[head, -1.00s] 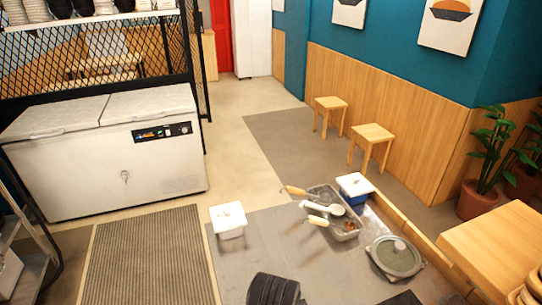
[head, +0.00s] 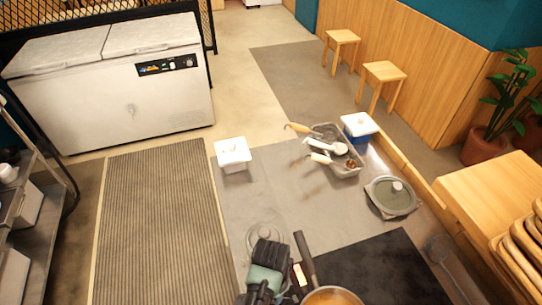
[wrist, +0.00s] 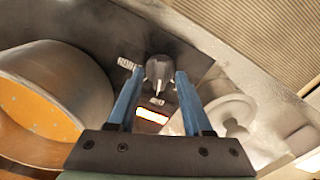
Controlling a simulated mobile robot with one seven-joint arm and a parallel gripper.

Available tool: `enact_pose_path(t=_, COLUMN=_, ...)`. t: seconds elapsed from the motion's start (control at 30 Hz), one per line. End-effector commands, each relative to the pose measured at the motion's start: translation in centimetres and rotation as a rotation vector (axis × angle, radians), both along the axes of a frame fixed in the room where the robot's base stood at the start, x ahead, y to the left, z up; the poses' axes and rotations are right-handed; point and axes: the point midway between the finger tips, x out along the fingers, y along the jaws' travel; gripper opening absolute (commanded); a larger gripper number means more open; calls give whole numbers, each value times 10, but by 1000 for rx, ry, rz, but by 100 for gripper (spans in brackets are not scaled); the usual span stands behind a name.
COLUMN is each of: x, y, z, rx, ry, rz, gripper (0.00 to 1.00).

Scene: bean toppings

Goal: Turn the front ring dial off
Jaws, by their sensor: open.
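In the wrist view my gripper (wrist: 159,76) is open, with its two blue fingers apart. A dark grey dial (wrist: 159,67) with a pale pointer shows between and just beyond the fingertips. Whether the fingers touch it is not clear. A pale ridged knob (wrist: 128,63) sits left of it, and a lit red-and-white panel (wrist: 151,117) lies nearer. I cannot tell which of these is the front ring dial. In the head view the black cooktop (head: 385,262) is at the bottom, and my gripper (head: 262,285) is at its left edge; the dials are hidden there.
A pan with orange contents (head: 330,297) stands beside my gripper; it also shows in the wrist view (wrist: 40,107). A glass lid (head: 264,236) lies behind the gripper. A white-lidded container (head: 233,154), utensil tray (head: 338,150) and lidded pot (head: 391,196) stand farther back.

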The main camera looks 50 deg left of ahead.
Motion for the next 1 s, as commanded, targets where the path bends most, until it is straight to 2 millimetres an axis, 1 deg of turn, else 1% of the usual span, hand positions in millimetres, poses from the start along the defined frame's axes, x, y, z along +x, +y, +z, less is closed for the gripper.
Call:
enact_pose_path(t=0.1, x=0, y=0, z=-3, rx=0, ry=0, rz=1, gripper=50)
enact_pose_path(t=0.33, x=0, y=0, z=-4, rx=0, ry=0, rz=0, gripper=50)
enact_pose_path(t=0.47, x=0, y=0, z=-3, rx=0, ry=0, rz=0, gripper=27)
enact_pose_path(t=0.5, x=0, y=0, z=-3, rx=0, ry=0, rz=0, gripper=19)
enact_pose_path(t=0.57, x=0, y=0, z=-3, rx=0, ry=0, rz=0, gripper=9)
enact_pose_path(t=0.6, x=0, y=0, z=-3, rx=0, ry=0, rz=0, gripper=1)
enact_pose_path(t=0.63, x=0, y=0, z=-3, rx=0, ry=0, rz=0, gripper=0)
enact_pose_path(t=1.0, x=0, y=0, z=-3, rx=0, ry=0, rz=12, gripper=0)
